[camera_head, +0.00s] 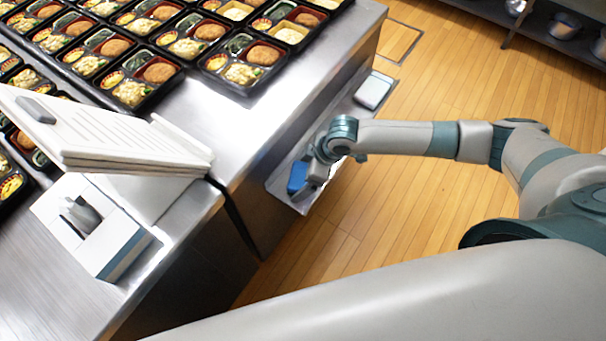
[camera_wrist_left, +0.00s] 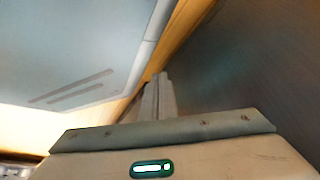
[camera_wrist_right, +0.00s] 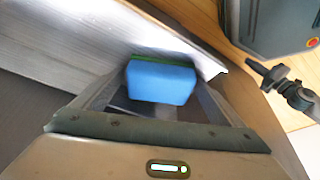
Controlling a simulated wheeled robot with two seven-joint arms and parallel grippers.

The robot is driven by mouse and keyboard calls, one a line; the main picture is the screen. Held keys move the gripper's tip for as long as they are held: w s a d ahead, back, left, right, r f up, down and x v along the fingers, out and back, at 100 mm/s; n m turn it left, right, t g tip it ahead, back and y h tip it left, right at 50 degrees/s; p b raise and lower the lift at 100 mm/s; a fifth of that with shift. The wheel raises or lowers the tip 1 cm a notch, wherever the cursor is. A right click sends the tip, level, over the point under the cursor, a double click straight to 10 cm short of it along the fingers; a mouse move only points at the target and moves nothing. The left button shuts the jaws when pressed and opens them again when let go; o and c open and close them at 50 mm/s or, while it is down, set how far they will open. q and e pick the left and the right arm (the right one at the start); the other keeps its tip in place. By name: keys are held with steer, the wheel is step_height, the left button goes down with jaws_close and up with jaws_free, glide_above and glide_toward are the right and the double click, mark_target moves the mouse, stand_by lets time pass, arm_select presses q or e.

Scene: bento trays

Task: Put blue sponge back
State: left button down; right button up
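The blue sponge (camera_head: 297,177) is at the low metal side shelf (camera_head: 303,206) on the counter's end. In the right wrist view the sponge (camera_wrist_right: 161,82) shows a blue face and a green far edge. It fills the space between the fingers of my right gripper (camera_wrist_right: 160,90), which look closed on its two sides. In the head view my right gripper (camera_head: 314,176) is beside the sponge, low over the shelf. Whether the sponge touches the shelf cannot be told. My left gripper (camera_wrist_left: 158,95) shows only in the left wrist view, fingers together, with nothing visible between them.
A pale block-shaped item (camera_head: 375,90) lies at the shelf's far end. Several filled bento trays (camera_head: 243,63) cover the counter (camera_head: 205,122). A white machine with a tilted lid (camera_head: 110,140) stands at the left. Wooden floor (camera_head: 440,75) is open to the right.

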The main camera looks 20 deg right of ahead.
steer(key=shift+r, duration=0.15)
steer(key=shift+d+r, duration=0.15)
steer(key=shift+r, duration=0.3)
arm_select(q)
steer(key=w, duration=0.2)
steer(key=d+r, duration=0.1)
steer(key=shift+w+d+t+b, duration=0.1)
steer(key=shift+w+t+b, duration=0.3)
arm_select(e)
steer(key=v, duration=1.1)
arm_select(q)
steer(key=shift+s+f, duration=0.2)
steer(key=shift+s, duration=0.1)
arm_select(e)
steer(key=shift+s, duration=0.1)
